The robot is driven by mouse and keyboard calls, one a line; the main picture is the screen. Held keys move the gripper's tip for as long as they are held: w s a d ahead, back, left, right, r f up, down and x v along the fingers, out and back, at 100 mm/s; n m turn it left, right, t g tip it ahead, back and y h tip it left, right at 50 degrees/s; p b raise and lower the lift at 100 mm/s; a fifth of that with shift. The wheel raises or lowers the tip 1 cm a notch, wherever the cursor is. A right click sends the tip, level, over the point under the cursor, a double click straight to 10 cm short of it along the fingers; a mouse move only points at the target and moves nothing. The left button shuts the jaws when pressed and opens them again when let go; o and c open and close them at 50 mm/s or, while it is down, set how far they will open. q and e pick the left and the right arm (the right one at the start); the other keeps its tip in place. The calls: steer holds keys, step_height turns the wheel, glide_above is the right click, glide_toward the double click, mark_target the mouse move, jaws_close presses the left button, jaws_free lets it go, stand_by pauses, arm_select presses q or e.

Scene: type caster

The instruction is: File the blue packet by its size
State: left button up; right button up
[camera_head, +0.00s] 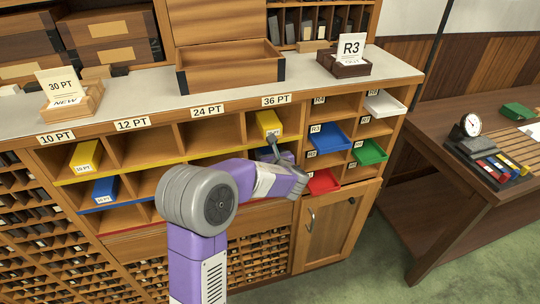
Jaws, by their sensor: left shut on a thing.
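My left gripper (276,145) is at the cabinet's 36 PT column, with its arm crossing in front of the lower compartments. It is shut on what appears to be a blue packet (264,152), mostly hidden by the arm, in the 36 PT column below the yellow shelf edge. A yellow packet (268,123) sits in the compartment above. Another blue packet (104,190) lies in the 10 PT column below a yellow packet (85,156). Size labels 10 PT (56,138), 12 PT (132,124), 24 PT (208,111) and 36 PT (276,100) run along the top edge. My right gripper is not in view.
To the right, a blue tray (330,138), green tray (369,152), red tray (322,182) and white tray (384,104) stick out of small compartments. A wooden box (230,72) and two card holders stand on the counter. A desk (470,170) with a clock (471,125) is far right.

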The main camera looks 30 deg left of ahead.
arm_select(q)
steer(key=shift+w+a+r, duration=0.1)
steer(key=o, duration=1.7)
steer(key=p+v, duration=0.1)
steer(key=v, duration=0.6)
steer(key=shift+d+p, duration=0.25)
steer(key=shift+p, duration=0.1)
